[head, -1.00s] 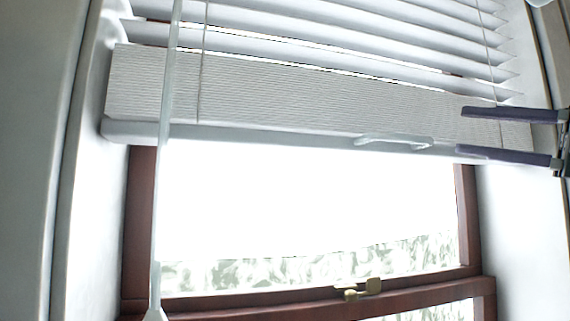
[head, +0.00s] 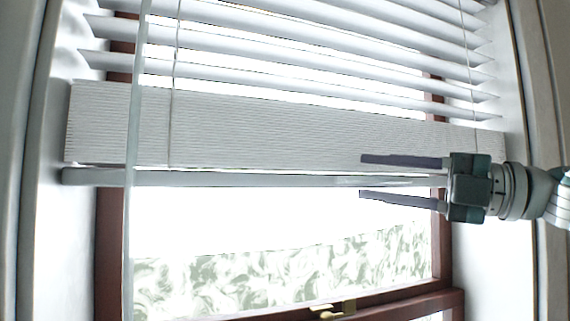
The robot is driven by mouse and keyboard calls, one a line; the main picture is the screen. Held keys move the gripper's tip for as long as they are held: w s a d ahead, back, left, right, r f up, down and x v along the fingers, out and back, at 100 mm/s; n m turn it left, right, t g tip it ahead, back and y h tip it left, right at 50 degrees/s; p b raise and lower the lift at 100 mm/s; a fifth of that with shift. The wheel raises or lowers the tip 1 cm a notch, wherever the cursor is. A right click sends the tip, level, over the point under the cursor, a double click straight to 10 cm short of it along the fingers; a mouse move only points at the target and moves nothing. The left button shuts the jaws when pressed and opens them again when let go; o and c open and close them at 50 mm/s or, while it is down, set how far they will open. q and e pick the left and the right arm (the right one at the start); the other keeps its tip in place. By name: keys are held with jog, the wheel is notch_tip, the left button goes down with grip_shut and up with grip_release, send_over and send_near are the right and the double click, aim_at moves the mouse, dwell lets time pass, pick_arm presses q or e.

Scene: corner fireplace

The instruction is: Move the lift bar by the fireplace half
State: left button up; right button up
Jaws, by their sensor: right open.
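The lift bar (head: 230,177) is the pale rail along the bottom of a white window blind (head: 250,135), seen in the head view. It hangs level across the upper part of the window. A thin pale handle strip shows on its right half, partly hidden by my gripper. My right gripper (head: 362,176) comes in from the right and is open. One dark finger is above the bar and one is below it in the picture. I cannot tell whether either finger touches the bar. My left gripper is not in view.
A brown-framed window (head: 112,230) with a brass latch (head: 335,311) lies behind the blind. A thin clear wand (head: 132,150) hangs in front at the left. White window reveals close in both sides. The area below the bar is open.

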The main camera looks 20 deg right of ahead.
jog(key=shift+c, duration=0.4)
grip_shut()
dwell(1.0)
